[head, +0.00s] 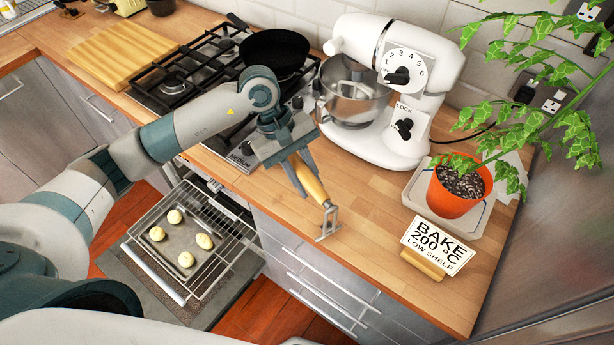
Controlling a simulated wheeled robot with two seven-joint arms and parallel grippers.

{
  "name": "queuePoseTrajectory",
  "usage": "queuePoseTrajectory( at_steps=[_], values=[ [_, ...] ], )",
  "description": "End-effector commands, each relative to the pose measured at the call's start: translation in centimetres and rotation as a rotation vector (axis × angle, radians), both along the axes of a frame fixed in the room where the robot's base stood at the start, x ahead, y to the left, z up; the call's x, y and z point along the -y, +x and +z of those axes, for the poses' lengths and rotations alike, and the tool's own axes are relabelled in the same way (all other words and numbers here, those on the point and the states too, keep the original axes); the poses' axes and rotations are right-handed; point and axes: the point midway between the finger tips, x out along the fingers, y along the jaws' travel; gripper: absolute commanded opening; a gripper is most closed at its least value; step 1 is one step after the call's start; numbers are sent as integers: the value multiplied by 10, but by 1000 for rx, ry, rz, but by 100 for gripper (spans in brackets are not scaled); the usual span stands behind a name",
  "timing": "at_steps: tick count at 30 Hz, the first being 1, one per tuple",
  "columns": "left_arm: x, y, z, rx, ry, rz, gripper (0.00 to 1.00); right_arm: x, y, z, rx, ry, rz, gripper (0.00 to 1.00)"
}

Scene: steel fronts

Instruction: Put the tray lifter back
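The tray lifter has a wooden handle (309,181) and a metal hook end (328,222). My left gripper (298,172) is shut on the wooden handle, above the front part of the wooden counter. The hook end points down near the counter's front edge; I cannot tell whether it touches the wood. A baking tray (172,262) with several pale buns lies on the pulled-out oven rack (222,226), low at the left. My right gripper is not in view.
A white stand mixer (405,135), a hob (185,80) with a black pan (275,50), a potted plant (452,200) on a tray and a bake sign (436,246) stand on the counter (375,235). The open oven door (205,312) juts out below. Bare counter lies right of the hook.

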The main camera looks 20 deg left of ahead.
Motion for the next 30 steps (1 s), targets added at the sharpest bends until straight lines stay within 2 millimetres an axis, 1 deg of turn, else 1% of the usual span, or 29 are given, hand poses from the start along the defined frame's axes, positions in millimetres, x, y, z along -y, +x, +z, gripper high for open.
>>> queuePoseTrajectory(
  at_steps=[1,4,10,16,17,18,19,30],
  values=[
    [0,0,-1,-1,-1,0,0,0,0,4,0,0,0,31],
    [0,0,-4,2,0,0,0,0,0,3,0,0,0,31],
    [0,0,-5,2,0,-1,0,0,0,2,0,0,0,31],
    [0,0,-8,2,0,-1,0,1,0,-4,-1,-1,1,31],
    [0,0,-8,1,1,-1,28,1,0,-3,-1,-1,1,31],
    [0,0,-7,1,1,-1,37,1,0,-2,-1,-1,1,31],
    [0,0,-7,1,1,-1,42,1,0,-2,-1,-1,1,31],
    [0,0,-6,1,1,-1,42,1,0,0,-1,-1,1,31]
  ],
)
